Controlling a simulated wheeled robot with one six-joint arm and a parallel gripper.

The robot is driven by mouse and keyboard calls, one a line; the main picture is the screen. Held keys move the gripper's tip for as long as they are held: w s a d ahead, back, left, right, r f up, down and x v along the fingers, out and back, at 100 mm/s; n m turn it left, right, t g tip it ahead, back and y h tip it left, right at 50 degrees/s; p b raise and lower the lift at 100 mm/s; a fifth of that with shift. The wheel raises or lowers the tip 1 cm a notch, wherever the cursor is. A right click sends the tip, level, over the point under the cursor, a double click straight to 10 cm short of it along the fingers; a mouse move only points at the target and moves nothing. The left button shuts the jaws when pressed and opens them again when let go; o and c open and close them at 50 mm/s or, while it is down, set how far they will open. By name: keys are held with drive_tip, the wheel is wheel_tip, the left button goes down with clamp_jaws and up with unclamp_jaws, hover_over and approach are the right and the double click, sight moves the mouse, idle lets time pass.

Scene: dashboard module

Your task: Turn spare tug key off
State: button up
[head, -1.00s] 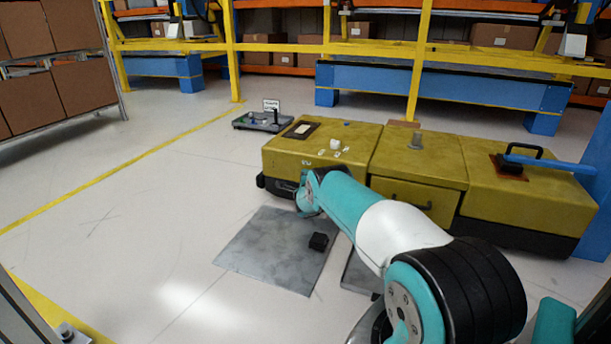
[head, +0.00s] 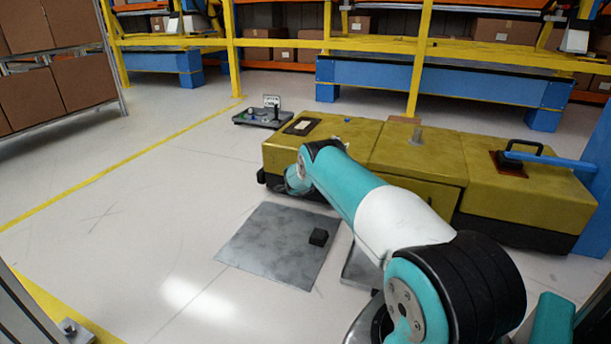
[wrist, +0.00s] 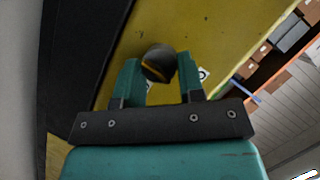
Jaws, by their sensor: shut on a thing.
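The yellow tug (head: 420,155) stands on the floor in the head view, with a dark lower body. In the wrist view, a dark round key knob (wrist: 158,64) with a yellow-orange stripe across it sits against the tug's yellow panel (wrist: 215,45). My gripper (wrist: 159,78) has its two teal fingers on either side of the knob and is shut on it. In the head view my arm covers the knob and the gripper's fingertips. The stripe looks slightly tilted from level in the wrist view.
A low dark board (head: 262,117) with small parts and a sign stands behind left. Yellow rails (head: 300,47) run behind. Floor at left is clear.

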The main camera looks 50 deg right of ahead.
drive_tip(key=shift+s+d+n+g, duration=0.15)
drive_tip(key=shift+n+g, duration=0.15)
drive_tip(key=shift+g, duration=0.1)
idle(0.3)
drive_tip(key=o, duration=0.9)
drive_tip(key=shift+r, duration=0.1)
drive_tip(key=shift+f+p+v, duration=0.2)
drive_tip(key=shift+p+v, duration=5.6)
drive_tip(key=shift+v, duration=2.9)
